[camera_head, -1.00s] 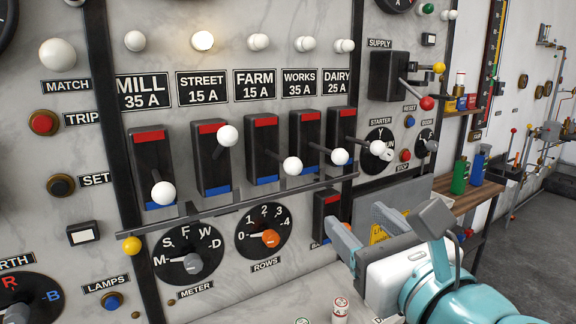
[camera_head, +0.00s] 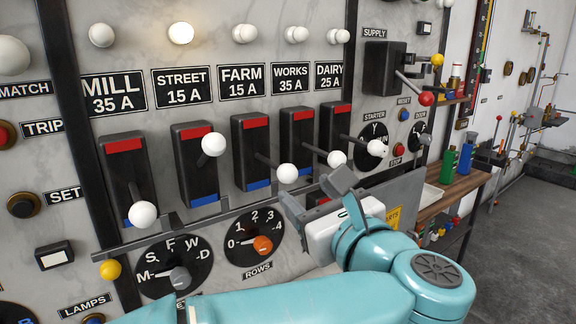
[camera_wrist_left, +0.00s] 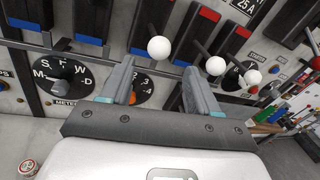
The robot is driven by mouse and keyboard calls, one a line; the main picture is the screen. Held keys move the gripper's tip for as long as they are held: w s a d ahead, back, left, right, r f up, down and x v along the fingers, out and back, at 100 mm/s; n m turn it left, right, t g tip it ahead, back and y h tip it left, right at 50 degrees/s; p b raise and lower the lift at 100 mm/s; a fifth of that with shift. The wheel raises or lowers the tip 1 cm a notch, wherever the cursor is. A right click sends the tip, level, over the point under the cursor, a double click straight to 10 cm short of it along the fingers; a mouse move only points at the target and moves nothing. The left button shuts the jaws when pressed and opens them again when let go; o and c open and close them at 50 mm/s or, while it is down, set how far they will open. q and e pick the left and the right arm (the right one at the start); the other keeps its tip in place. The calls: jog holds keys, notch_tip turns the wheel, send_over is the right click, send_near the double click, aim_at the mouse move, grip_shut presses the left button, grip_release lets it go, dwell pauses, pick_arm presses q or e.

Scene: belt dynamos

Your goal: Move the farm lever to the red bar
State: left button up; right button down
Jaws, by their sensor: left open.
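The farm lever, with its white ball knob (camera_head: 287,173), projects from the black switch box (camera_head: 258,150) under the FARM label. Its knob is low, near the blue bar (camera_head: 258,185). The red bar (camera_head: 255,124) is at the box's top. My left gripper (camera_head: 315,194) is open and empty, below and right of the farm knob, in front of the panel. In the left wrist view, the farm knob (camera_wrist_left: 159,48) appears beyond the gap between the open fingers (camera_wrist_left: 157,72), apart from them. My right gripper is not in view.
The street lever knob (camera_head: 213,144) is to the left, higher up. The works knob (camera_head: 337,159) and dairy knob (camera_head: 377,148) are close on the right. A dark rail (camera_head: 240,208) runs below the switches. The rows dial (camera_head: 254,238) is beneath.

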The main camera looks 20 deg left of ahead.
aim_at(292, 179)
pick_arm(q)
jog(key=p+x, duration=0.2)
jog(key=x, duration=0.5)
jog(key=shift+w+a, duration=0.2)
jog(key=shift+a, duration=0.15)
